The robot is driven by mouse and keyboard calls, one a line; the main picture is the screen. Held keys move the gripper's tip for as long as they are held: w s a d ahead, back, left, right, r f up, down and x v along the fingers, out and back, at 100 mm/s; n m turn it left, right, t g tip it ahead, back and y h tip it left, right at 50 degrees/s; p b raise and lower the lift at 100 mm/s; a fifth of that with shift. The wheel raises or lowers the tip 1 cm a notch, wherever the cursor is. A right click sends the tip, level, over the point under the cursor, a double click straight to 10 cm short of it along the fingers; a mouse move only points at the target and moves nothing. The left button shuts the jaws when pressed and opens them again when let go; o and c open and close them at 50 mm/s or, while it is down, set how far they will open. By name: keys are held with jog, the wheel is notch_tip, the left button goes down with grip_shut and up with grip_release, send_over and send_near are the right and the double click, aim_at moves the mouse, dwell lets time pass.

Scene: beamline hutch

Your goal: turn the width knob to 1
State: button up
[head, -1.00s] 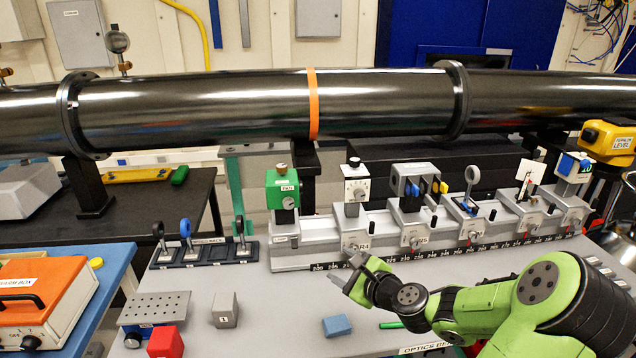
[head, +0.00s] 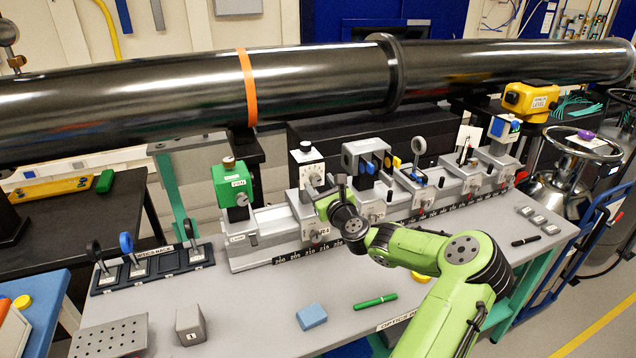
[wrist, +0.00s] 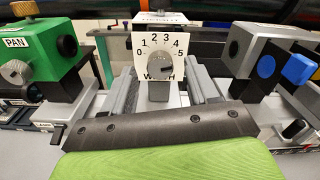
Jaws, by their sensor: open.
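The white width dial plate (wrist: 160,52) faces me in the wrist view, with a scale from 0 to 5 and a partly covered label. Its round grey width knob (wrist: 162,70) sits in the middle; I cannot tell its exact setting, though a dark line on it seems to run toward the right. In the head view the same width unit (head: 309,174) stands on the rail behind my gripper. My gripper (head: 327,192) is open and empty, just in front of and below the dial.
The green PAN unit (head: 233,184) stands left of the width unit, and a grey unit with blue knobs (head: 367,160) stands right. The rail (head: 262,247) carries other optics further right. A blue block (head: 311,316) and green pen (head: 375,301) lie on the bench in front.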

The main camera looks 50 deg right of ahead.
jog(key=shift+x, duration=1.1)
jog(key=shift+s, duration=0.1)
jog(key=c, duration=1)
jog(key=shift+c, duration=0.2)
